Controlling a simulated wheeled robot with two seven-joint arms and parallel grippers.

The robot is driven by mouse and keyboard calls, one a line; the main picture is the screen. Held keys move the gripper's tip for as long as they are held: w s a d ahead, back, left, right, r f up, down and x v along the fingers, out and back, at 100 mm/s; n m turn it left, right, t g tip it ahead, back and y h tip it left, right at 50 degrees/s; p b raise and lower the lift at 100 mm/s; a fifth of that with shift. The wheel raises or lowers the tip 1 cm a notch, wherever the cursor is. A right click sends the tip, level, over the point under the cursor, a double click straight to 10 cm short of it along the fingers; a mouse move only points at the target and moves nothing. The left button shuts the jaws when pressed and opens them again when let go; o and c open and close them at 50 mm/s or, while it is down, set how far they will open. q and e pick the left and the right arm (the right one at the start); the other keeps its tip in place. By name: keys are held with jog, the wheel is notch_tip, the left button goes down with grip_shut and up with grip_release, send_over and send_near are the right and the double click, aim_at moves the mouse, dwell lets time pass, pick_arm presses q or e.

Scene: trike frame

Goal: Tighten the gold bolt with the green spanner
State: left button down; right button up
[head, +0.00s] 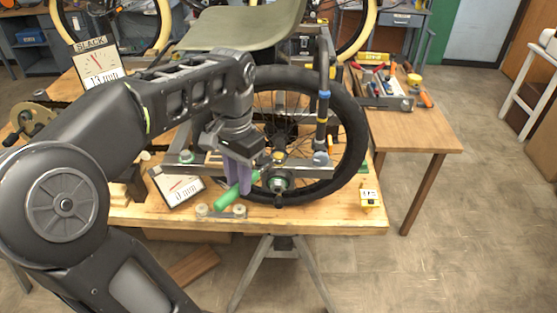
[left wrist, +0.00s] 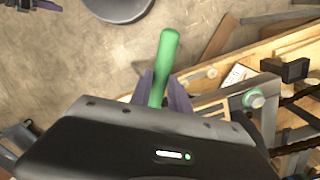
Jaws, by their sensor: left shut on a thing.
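My left gripper (head: 241,186) is shut on the green spanner (head: 229,196), low beside the wheel hub. In the left wrist view the spanner's green handle (left wrist: 167,60) sticks out between the purple fingers (left wrist: 160,92). The spanner's far end is hidden behind the fingers and the hub in the head view. A small gold-coloured piece (head: 278,156) shows just above the hub; I cannot tell surely that it is the gold bolt, or whether the spanner touches it. What looks like my right gripper (left wrist: 35,4) is cut off at the top edge of the left wrist view.
The black-tyred wheel (head: 349,130) stands at the wooden bench (head: 335,220). A dial showing 0 (head: 177,187) lies left of the spanner, and a SLACK dial (head: 97,67) stands farther back. A tool tray (head: 383,95) is on the side table.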

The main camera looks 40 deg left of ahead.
pick_arm(q)
jog(key=shift+a+r+m, duration=0.1)
jog(key=shift+a+m, duration=0.8)
jog(key=shift+a, duration=0.25)
jog(key=shift+d, duration=0.15)
jog(key=shift+d+n, duration=1.3)
jog(key=shift+d, duration=0.15)
jog(key=c, duration=1.8)
grip_release()
jog(key=shift+c, duration=0.2)
grip_shut()
